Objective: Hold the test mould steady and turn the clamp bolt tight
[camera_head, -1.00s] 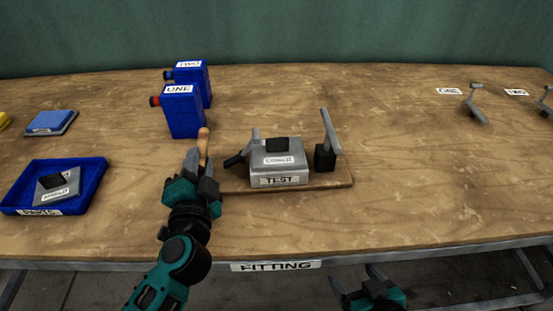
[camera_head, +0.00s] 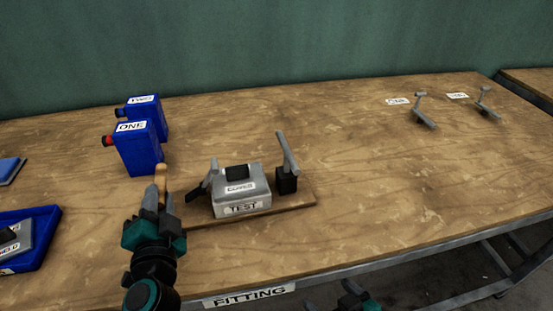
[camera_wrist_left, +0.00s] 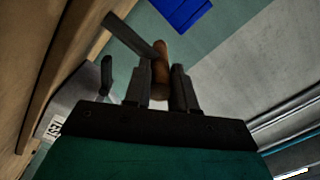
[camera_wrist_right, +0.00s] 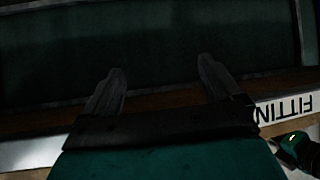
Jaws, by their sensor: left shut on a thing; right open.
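The grey test mould (camera_head: 240,192), with a dark block on top and a TEST label in front, sits on a thin wooden board (camera_head: 290,201). A grey upright bar on a black block (camera_head: 287,181) stands at its right. A grey bracket (camera_head: 208,181) with a dark part stands at its left. My left gripper (camera_head: 161,197) is shut on a wooden handle (camera_wrist_left: 161,70), left of the mould; a grey bar meets the handle in the left wrist view. I cannot tell which part is the clamp bolt. My right gripper (camera_wrist_right: 163,88) is open and empty, low in front of the table.
Blue boxes ONE (camera_head: 138,150) and TWO (camera_head: 150,112) stand behind my left gripper. A blue tray (camera_head: 45,232) holds a grey part at the left. Two grey tools (camera_head: 424,112) (camera_head: 487,103) lie at the back right. The table's right-middle is clear.

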